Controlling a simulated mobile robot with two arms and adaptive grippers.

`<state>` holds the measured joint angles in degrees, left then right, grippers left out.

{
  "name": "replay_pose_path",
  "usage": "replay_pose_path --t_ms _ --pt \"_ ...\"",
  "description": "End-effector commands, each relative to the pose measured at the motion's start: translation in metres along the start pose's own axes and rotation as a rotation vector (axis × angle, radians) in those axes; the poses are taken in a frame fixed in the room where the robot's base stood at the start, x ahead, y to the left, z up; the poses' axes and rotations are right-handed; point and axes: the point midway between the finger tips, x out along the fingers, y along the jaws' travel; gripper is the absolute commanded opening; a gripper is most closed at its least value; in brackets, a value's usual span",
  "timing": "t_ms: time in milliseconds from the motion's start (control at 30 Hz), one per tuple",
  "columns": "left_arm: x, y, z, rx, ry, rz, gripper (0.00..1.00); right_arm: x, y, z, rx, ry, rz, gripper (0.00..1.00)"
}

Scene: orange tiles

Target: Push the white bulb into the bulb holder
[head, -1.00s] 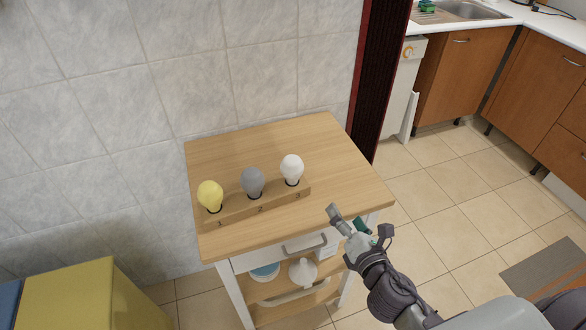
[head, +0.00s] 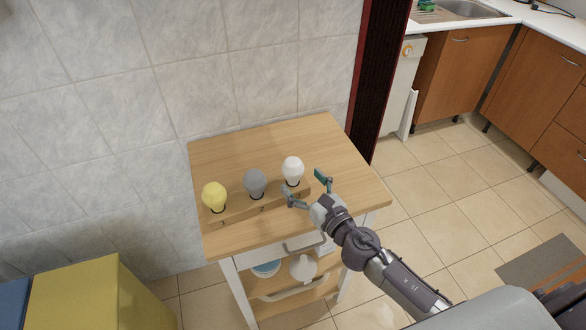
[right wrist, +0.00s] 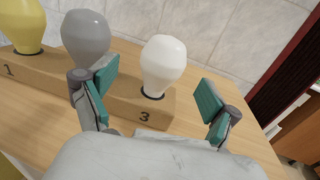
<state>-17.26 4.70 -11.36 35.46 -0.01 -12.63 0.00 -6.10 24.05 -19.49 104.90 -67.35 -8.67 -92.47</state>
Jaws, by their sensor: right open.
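The white bulb (head: 293,170) stands upright in the rightmost place, marked 3, of the wooden bulb holder (head: 236,210). In the right wrist view the white bulb (right wrist: 163,66) is between my finger pads but beyond them, with the holder (right wrist: 60,85) below. A dark ring shows at its base; how deep it sits I cannot tell. My right gripper (head: 305,187) is open and empty, just in front of the white bulb. It also shows in the right wrist view (right wrist: 155,95), its left finger in front of the grey bulb's lower part. My left gripper is not in view.
A grey bulb (head: 255,184) and a yellow bulb (head: 214,196) stand in the holder to the left. The holder lies on a wooden-topped cart (head: 345,180) by a tiled wall. The tabletop behind the bulbs is clear. A yellow box-like piece (head: 95,295) stands lower left.

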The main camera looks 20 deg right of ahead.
Motion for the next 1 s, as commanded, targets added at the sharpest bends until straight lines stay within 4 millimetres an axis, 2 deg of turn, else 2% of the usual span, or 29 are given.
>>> replay_pose_path --t_ms 133,267,567,933,1000 --pt "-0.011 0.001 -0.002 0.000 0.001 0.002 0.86 0.025 -0.003 0.007 0.002 -0.002 -0.002 0.88" --pt "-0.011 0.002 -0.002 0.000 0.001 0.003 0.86 0.040 -0.003 0.004 0.002 -0.001 -0.001 0.88" --pt "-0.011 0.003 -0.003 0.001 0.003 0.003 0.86 0.043 -0.003 0.003 0.001 0.000 -0.001 0.88" --pt "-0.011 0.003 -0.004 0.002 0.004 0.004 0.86 0.043 -0.003 0.003 0.001 0.000 -0.001 0.26" --pt "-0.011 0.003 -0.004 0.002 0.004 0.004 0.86 0.043 -0.003 0.003 0.001 0.000 -0.001 0.25"
